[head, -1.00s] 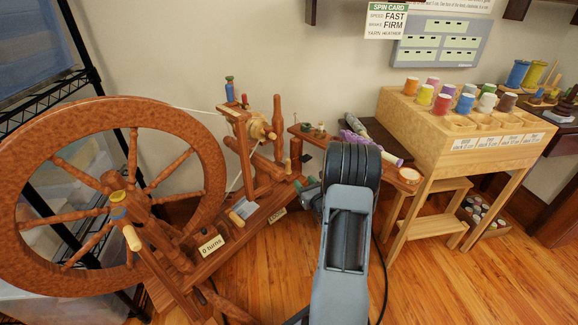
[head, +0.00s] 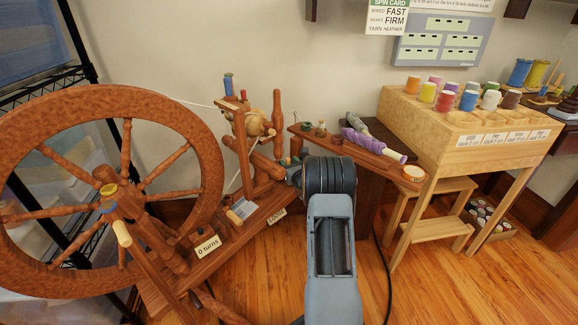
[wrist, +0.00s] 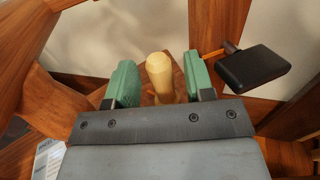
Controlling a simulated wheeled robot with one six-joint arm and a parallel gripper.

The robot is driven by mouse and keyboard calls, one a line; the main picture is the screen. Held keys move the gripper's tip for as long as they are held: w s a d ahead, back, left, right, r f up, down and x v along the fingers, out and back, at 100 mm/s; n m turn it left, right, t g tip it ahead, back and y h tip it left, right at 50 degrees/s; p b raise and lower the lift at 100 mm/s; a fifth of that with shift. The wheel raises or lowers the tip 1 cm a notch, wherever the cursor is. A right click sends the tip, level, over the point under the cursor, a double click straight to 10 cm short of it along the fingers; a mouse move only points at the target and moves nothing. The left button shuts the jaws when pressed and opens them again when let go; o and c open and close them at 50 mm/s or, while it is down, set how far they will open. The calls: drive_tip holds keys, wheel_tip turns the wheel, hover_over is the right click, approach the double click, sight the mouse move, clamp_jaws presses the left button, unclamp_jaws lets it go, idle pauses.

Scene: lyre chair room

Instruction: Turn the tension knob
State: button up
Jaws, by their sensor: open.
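A pale wooden knob (wrist: 160,72) with a rounded end stands between the two green fingers of my gripper (wrist: 160,82) in the wrist view. The fingers are open, one on each side of the knob, with a gap showing on both sides. In the head view my wrist and arm cover most of the gripper, which is at the right end of the spinning wheel's wooden base (head: 225,236). A small label that seems to read LOOSE (head: 277,217) is on that base. The large spinning wheel (head: 208,160) stands at the left.
A narrow wooden shelf (head: 345,147) with small items is behind my wrist. A spool stand (head: 480,160) is to the right. A "0 turns" label (head: 208,246) sits on the base.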

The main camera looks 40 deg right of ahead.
drive_tip(key=shift+c, duration=0.2)
clamp_jaws()
drive_tip(key=shift+d+n+y, duration=0.1)
drive_tip(key=shift+n+y, duration=0.2)
drive_tip(key=shift+y, duration=0.2)
drive_tip(key=shift+n+y+p, duration=0.3)
drive_tip(key=shift+n+y, duration=0.2)
drive_tip(key=shift+y, duration=0.2)
drive_tip(key=shift+o, duration=0.2)
unclamp_jaws()
